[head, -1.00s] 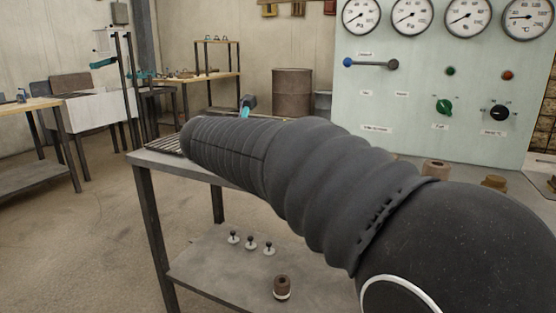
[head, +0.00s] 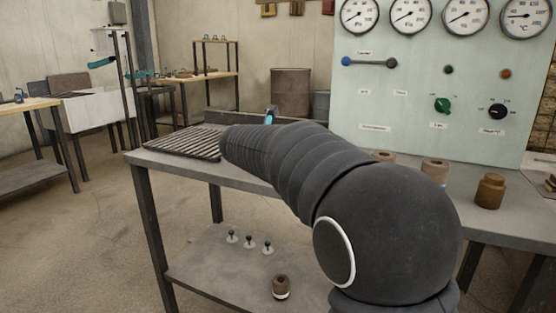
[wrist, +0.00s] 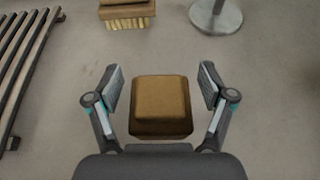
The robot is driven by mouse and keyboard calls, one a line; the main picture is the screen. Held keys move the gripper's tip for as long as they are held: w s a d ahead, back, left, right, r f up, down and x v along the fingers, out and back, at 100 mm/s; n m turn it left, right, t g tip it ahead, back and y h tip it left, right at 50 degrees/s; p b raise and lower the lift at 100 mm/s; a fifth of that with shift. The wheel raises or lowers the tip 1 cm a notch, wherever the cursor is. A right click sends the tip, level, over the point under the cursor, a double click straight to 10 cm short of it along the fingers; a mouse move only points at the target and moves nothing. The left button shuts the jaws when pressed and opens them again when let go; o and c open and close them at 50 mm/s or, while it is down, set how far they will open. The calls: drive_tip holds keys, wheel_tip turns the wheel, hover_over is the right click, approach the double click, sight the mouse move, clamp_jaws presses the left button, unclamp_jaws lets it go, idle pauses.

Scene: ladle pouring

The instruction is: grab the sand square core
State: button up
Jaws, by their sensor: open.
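The sand square core (wrist: 160,104) is a brown block with rounded edges, seen from above in the wrist view. It sits between the two fingers of my gripper (wrist: 160,88). The fingers are open, with a gap on each side of the block. I cannot tell how far the fingertips are above the surface. In the head view my dark, ribbed arm hides the core and most of my gripper.
A slatted black grate (wrist: 22,62) lies to the left on the grey table (head: 225,178). A wooden brush (wrist: 125,14) and a round metal base (wrist: 216,14) stand beyond the core. Brown cylindrical pieces (head: 489,191) stand on the table's right part.

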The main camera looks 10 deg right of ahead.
drive_tip(key=c, duration=1.4)
drive_tip(key=shift+r, duration=0.15)
